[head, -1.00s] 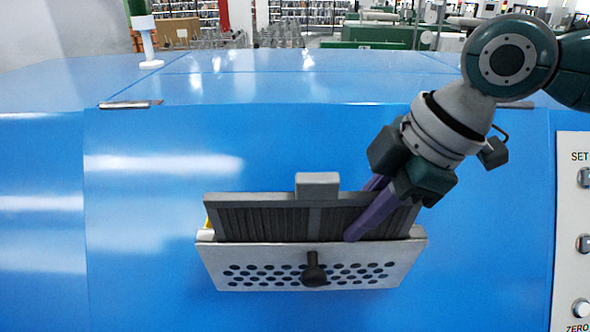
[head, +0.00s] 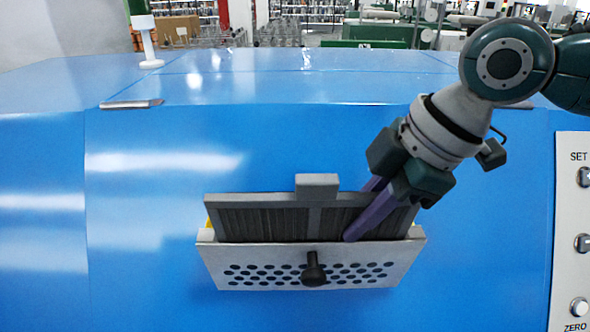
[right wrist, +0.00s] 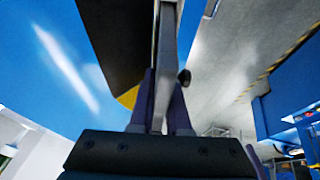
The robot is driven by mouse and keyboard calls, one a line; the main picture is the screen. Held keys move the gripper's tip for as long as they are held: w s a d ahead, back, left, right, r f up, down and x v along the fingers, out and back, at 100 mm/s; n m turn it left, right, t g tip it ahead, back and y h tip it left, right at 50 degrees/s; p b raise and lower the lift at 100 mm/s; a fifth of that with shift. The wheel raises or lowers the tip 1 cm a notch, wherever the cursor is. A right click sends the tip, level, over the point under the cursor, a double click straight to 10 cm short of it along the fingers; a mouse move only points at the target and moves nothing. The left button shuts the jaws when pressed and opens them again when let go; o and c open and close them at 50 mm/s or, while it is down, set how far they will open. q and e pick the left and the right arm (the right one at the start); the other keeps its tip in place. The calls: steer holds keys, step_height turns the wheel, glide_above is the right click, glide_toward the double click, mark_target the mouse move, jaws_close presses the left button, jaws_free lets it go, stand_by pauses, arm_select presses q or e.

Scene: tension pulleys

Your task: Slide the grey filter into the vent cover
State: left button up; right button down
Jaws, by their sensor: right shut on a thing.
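The grey filter (head: 265,220) is a framed, dark pleated panel with a grey block (head: 317,187) on its top edge. It stands upright, its lower part hidden behind the front wall of the vent cover (head: 240,262). The vent cover is a light grey box with rows of round holes and a black knob (head: 313,270). My right gripper (head: 362,222) is shut on the filter's right part, one purple finger in front and the other mostly hidden behind. In the right wrist view, both fingers (right wrist: 162,105) straddle a thin grey edge. My left gripper is not in view.
The vent cover sits against the sloped front of a large blue machine (head: 480,260). A panel with buttons (head: 570,220) is at the far right. A metal hinge (head: 132,104) and a white post (head: 147,40) are at upper left. The blue surface left of the cover is clear.

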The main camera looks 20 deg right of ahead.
steer(key=shift+f, duration=0.15)
steer(key=shift+f, duration=0.15)
steer(key=shift+r+p, duration=0.3)
steer(key=shift+r, duration=0.05)
stand_by(0.8)
steer(key=shift+f, duration=0.2)
